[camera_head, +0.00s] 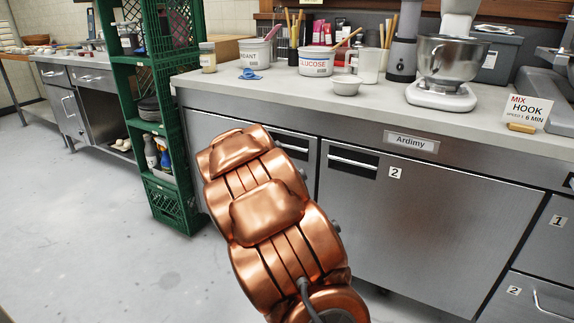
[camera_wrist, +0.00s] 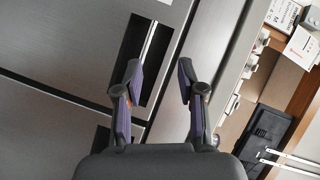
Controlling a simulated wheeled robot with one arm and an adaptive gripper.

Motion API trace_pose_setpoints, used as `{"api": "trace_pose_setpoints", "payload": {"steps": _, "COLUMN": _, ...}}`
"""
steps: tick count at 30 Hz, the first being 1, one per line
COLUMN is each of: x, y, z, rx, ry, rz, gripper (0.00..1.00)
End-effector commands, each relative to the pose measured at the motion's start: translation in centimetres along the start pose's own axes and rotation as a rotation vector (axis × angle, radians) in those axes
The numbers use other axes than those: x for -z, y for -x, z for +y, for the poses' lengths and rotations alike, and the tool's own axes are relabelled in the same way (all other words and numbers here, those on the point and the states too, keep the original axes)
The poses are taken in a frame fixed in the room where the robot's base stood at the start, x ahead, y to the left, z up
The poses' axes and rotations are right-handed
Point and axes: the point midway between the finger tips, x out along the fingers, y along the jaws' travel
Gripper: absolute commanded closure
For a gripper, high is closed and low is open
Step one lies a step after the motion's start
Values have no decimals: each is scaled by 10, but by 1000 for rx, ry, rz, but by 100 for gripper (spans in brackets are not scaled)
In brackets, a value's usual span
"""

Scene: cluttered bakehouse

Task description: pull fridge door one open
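The fridge is a steel under-counter unit. Its left door (camera_head: 200,130) is shut and largely hidden behind my copper arm in the head view, and I cannot read a number on it there. The end of its handle recess (camera_head: 293,147) shows just right of the arm. In the wrist view, the door handle (camera_wrist: 150,45) is a thin silver bar in a dark recess. My gripper (camera_wrist: 159,68) is open, its two fingers apart in front of the steel. The left finger overlaps the recess and the bar lies between the fingertips; contact cannot be told.
Another fridge door (camera_head: 430,220), labelled 2, is shut on the right. The counter (camera_head: 390,108) above holds tubs, a white bowl (camera_head: 345,85) and a mixer (camera_head: 447,70). Green stacked crates (camera_head: 165,150) stand close left of the fridge. The floor (camera_head: 90,230) at left is clear.

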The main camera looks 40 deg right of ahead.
Motion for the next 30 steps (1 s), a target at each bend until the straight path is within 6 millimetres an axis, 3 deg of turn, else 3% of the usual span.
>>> {"api": "trace_pose_setpoints", "payload": {"steps": 1, "x": 2, "y": -17, "z": 27, "rx": 37, "ry": -42, "rz": 36, "gripper": 61}}
{"api": "trace_pose_setpoints", "payload": {"steps": 8, "x": 29, "y": -53, "z": 59, "rx": 230, "ry": -208, "rz": 151, "gripper": 61}}
{"api": "trace_pose_setpoints", "payload": {"steps": 20, "x": 44, "y": -70, "z": 61, "rx": 324, "ry": -276, "rz": 188, "gripper": 61}}
{"api": "trace_pose_setpoints", "payload": {"steps": 30, "x": 51, "y": -99, "z": 54, "rx": 321, "ry": -274, "rz": 189, "gripper": 61}}
